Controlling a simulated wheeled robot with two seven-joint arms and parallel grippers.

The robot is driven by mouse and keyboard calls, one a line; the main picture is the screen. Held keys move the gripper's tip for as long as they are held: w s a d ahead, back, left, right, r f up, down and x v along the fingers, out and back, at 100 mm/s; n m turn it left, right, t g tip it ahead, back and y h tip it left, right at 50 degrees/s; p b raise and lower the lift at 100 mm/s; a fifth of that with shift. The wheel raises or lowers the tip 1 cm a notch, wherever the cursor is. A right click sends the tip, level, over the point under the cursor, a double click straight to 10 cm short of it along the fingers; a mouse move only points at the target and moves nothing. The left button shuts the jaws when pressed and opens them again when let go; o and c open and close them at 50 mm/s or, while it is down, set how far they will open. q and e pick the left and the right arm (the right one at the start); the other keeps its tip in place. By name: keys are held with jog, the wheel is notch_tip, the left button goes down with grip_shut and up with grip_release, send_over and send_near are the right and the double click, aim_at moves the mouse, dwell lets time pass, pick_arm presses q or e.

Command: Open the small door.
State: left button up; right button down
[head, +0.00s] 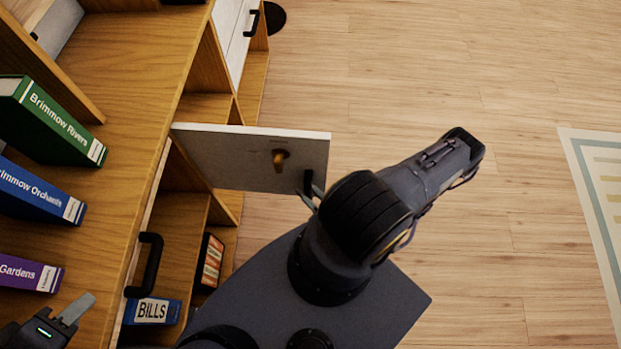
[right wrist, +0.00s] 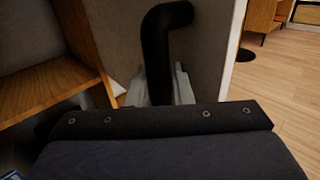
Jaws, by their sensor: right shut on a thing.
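The small door (head: 235,165) is a grey panel with a white top edge. It stands swung out from the front of the wooden cabinet, roughly square to it, with an open compartment beside it. An orange-brown knob-like piece (head: 281,158) is on its face. Its black bar handle (head: 308,181) is near the free edge. My right gripper (head: 311,195) is shut on this handle; the right wrist view shows the handle (right wrist: 164,45) rising from between the grey fingers (right wrist: 158,88). My left gripper (head: 76,308) is at the lower left over the cabinet top; its opening is unclear.
Another black handle (head: 147,265) juts from the cabinet front. A blue BILLS binder (head: 152,311) is low in the cabinet. Wooden floor (head: 430,80) to the right is clear up to a rug (head: 600,190).

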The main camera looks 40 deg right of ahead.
pick_arm(q)
jog(key=shift+s+a, duration=0.15)
pick_arm(e)
jog(key=shift+s+a, duration=0.1)
jog(key=shift+a, duration=0.2)
jog(key=c, duration=1.6)
grip_release()
jog(key=s, duration=0.7)
jog(key=shift+s, duration=0.4)
